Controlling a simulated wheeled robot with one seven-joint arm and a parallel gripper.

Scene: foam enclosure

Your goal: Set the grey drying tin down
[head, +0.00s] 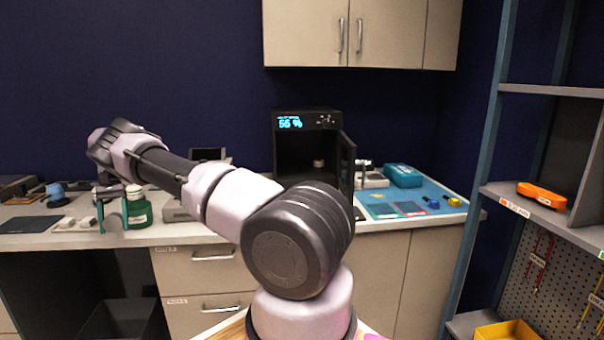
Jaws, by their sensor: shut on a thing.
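My gripper (113,222) is at the left, pointing down low over the worktop, with its two teal fingers on either side of a small gap. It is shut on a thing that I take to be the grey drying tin. The tin is too small and too covered to make out between the fingers. I cannot tell whether it touches the worktop. A green jar with a pale lid (138,208) stands just right of the fingers.
A dark cabinet (302,124) with a lit display stands open at the back, a small pale item (318,163) inside. A blue mat (430,190) with small things lies at the right.

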